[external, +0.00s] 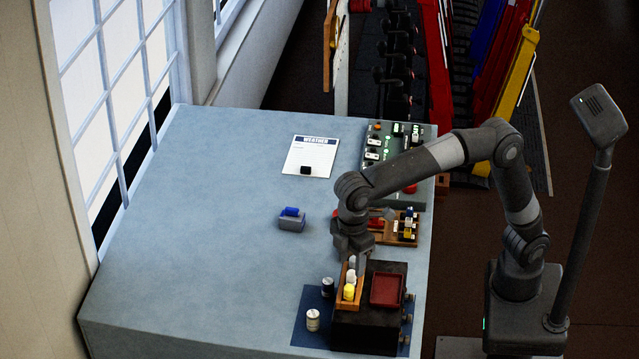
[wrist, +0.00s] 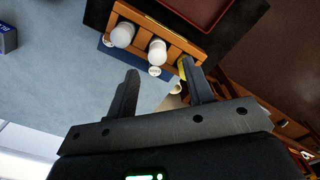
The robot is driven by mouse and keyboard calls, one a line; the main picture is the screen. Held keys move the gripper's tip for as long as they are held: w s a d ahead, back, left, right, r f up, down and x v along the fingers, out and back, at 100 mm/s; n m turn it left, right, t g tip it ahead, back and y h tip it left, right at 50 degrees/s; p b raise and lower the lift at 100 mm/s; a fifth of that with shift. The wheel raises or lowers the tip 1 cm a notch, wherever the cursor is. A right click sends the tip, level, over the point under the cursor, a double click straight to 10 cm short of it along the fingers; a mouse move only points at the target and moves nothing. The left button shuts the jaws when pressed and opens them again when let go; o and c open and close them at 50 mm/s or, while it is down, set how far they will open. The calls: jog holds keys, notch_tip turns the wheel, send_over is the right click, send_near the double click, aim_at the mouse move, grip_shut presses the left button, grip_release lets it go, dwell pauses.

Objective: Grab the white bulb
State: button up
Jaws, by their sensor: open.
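A wooden rack (wrist: 188,44) holds bulbs side by side in the wrist view. A white bulb (wrist: 157,52) is in the middle slot and another pale bulb (wrist: 122,35) is to its left. A yellow bulb (wrist: 182,66) is at the right, partly hidden by a finger. The external view shows the white bulb (external: 351,276) between a greyish one and the yellow bulb (external: 349,292). My gripper (wrist: 160,67) is open and empty, its fingertips short of the rack, with the middle white bulb lying between their lines. In the external view my gripper's fingertips are hard to make out.
The rack sits on a dark box beside a red tray (external: 386,290). Two small cylinders (external: 327,287) (external: 312,320) stand on a blue mat (external: 304,337). A blue-topped grey block (external: 291,221) stands to the left. The table's left side is clear.

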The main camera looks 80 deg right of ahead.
aim_at(353, 275)
jog(key=f, duration=0.4)
jog(key=shift+d+f, duration=0.25)
jog(key=shift+f, duration=0.15)
jog(key=shift+c, duration=0.5)
grip_shut()
